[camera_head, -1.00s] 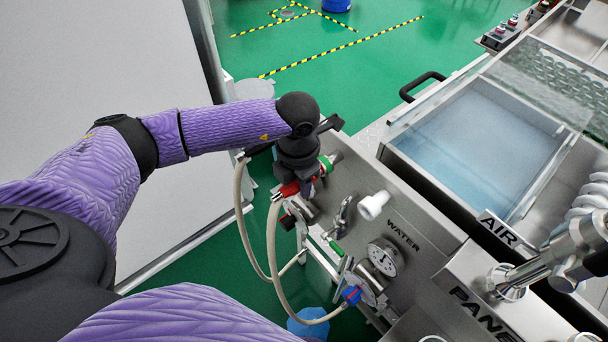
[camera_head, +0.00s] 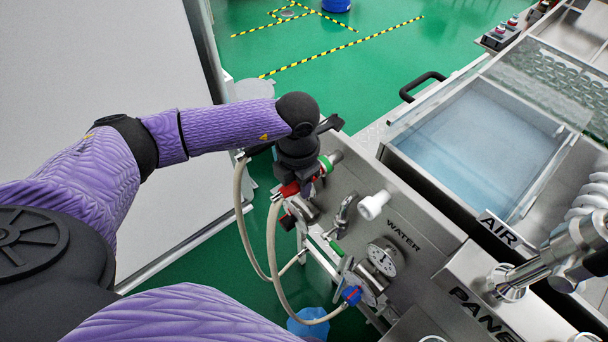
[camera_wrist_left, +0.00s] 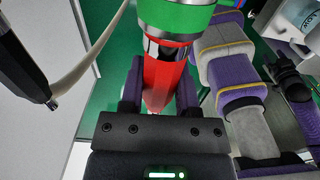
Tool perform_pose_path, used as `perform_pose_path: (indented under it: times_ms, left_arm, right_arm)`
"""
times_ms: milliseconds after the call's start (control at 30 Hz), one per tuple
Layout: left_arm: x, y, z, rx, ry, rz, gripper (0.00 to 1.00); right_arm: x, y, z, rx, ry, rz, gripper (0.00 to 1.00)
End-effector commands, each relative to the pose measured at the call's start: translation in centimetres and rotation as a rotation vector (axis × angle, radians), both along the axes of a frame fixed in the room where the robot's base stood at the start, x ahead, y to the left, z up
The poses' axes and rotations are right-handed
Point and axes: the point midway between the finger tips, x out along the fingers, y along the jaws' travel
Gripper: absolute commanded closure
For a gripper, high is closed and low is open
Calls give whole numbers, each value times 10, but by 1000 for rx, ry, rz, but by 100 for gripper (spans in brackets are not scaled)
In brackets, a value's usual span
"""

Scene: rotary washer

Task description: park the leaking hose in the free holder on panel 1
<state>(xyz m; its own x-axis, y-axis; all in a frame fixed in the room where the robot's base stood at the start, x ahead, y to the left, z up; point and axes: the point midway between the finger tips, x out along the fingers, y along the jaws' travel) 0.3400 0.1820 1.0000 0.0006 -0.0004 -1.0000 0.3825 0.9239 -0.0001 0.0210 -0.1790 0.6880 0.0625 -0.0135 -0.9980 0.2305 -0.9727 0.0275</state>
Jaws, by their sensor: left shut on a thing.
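My left gripper (camera_head: 300,182) is at the left end of the steel panel, pointing down. In the left wrist view its fingers (camera_wrist_left: 158,92) are closed on a red fitting (camera_wrist_left: 165,78) with a green collar (camera_wrist_left: 176,16) beyond it. The red fitting also shows in the head view (camera_head: 289,189). A beige hose (camera_head: 271,250) hangs from beside it, loops down and meets a blue-and-red fitting (camera_head: 351,294). A second beige hose (camera_head: 240,208) hangs further left. The wrist hides the panel's end, so I cannot tell how the fitting meets a holder. My right gripper is not in view.
The panel (camera_head: 425,228) carries a white cylinder (camera_head: 373,206), a metal tap (camera_head: 344,212) and a gauge (camera_head: 382,258). A glass-edged water tank (camera_head: 480,150) stands behind. A large pale panel (camera_head: 110,60) bounds the left. Green floor (camera_head: 350,60) is open beyond.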

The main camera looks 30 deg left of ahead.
Motion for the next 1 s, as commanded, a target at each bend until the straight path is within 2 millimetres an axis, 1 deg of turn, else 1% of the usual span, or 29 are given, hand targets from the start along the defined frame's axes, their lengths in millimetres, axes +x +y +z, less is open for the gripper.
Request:
perform_pose_path:
  times_ms: [267, 500, 1000]
  left_arm:
    - [-9, 4, 1, 2, 2, 0, 100]
    - [-28, 12, 2, 1, 1, 1, 100]
    - [-65, 27, 1, 0, 1, 1, 100]
  right_arm:
    - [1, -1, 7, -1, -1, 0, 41]
    - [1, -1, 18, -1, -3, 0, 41]
    - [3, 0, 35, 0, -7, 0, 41]
